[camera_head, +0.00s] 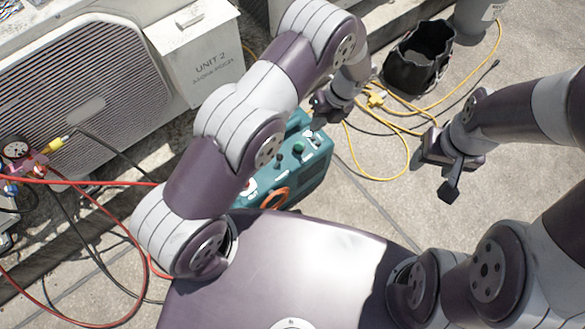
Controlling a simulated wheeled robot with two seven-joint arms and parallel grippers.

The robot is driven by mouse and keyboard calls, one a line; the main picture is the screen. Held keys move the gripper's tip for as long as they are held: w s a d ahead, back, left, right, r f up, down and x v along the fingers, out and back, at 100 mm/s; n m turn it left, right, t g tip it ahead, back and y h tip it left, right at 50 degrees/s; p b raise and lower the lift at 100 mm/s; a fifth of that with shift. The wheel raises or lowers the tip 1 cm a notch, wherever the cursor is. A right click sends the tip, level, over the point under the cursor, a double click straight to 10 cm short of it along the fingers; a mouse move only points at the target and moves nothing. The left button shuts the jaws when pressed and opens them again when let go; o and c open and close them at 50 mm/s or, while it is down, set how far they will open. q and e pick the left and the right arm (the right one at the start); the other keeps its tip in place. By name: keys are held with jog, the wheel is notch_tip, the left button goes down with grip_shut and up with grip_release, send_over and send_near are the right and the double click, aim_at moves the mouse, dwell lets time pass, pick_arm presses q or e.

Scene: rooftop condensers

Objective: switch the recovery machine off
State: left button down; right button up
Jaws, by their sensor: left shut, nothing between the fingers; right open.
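The recovery machine (308,172) is a teal box standing on the rooftop floor beyond my body. Its top panel shows dark green knobs and pale labels, and an orange-red ring-like part sits at its near side. My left arm crosses in front of its left part and hides some of it. My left gripper (318,122) is shut and empty, at the far end of the machine's top panel; I cannot tell if it touches. The switch cannot be clearly made out. My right gripper (451,178) is open and empty, over bare floor to the machine's right.
A black bucket-like bag (418,58) and a yellow cord (405,160) are at the back right.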

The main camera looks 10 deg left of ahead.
aim_at(278, 161)
pick_arm(q)
notch_tip(278, 161, down, 7)
jog(key=d+m+b, duration=0.1)
jog(key=m, duration=0.3)
jog(key=shift+d+y, duration=0.25)
jog(key=shift+y, duration=0.15)
pick_arm(e)
notch_tip(278, 161, down, 3)
jog(key=shift+f, duration=0.1)
pick_arm(q)
jog(key=shift+r, duration=0.1)
jog(key=b+x, duration=0.3)
jog(key=x, duration=0.7)
jog(key=shift+b, duration=0.35)
jog(key=a, duration=0.2)
jog(key=s+a, duration=0.1)
jog(key=shift+s+a+r, duration=0.15)
jog(key=shift+a+r, duration=0.1)
jog(key=shift+a, duration=0.15)
pick_arm(e)
notch_tip(278, 161, down, 4)
jog(key=shift+r, duration=0.1)
jog(key=shift+s, duration=0.1)
